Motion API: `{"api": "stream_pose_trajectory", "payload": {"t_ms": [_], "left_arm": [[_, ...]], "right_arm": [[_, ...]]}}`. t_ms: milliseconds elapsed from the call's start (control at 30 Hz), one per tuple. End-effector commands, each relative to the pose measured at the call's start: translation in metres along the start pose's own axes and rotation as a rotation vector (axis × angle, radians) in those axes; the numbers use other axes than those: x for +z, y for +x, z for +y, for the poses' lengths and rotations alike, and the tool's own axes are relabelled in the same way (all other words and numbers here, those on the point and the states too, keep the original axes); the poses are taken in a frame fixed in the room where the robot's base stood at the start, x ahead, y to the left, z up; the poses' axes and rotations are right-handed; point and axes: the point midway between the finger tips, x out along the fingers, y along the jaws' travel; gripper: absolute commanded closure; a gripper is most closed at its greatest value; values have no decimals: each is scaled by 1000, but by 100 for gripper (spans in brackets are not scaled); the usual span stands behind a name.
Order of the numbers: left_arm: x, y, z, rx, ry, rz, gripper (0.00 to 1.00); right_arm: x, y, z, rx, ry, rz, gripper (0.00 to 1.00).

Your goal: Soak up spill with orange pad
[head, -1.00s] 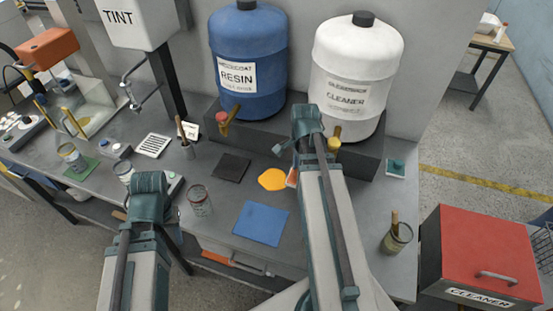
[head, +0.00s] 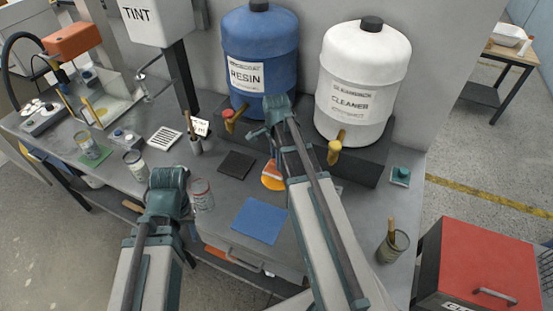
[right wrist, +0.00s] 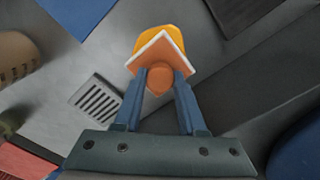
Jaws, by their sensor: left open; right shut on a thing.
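The yellow-orange spill (head: 268,186) lies on the grey bench, behind the blue mat. My right gripper (right wrist: 158,76) is shut on the round knob of the orange pad (right wrist: 164,52), a square pad with a pale edge. In the head view the pad (head: 272,168) overlaps the far part of the spill; I cannot tell whether it touches. The right wrist view shows the spill (right wrist: 149,36) just past the pad, partly hidden by it. My left gripper (head: 168,182) is open and empty above the bench's front edge; its fingertips are hard to see.
A blue mat (head: 258,220) and dark mat (head: 237,164) flank the spill. A glass jar (head: 202,196) stands left of the blue mat. The blue resin drum (head: 260,45) and white cleaner drum (head: 365,65) stand behind, with taps protruding. A brush jar (head: 393,246) stands at right.

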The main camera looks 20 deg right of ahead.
Motion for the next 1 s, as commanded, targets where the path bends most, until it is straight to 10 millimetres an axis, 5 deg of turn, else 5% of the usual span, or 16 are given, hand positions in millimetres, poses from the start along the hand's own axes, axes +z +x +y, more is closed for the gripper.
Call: {"api": "stream_pose_trajectory", "payload": {"t_ms": [400, 1000], "left_arm": [[-2, 41, 4, 0, 0, 0, 55], [-2, 41, 4, 0, 0, 0, 55]], "right_arm": [[0, 41, 0, 0, 0, 0, 100], [0, 41, 0, 0, 0, 0, 100]]}}
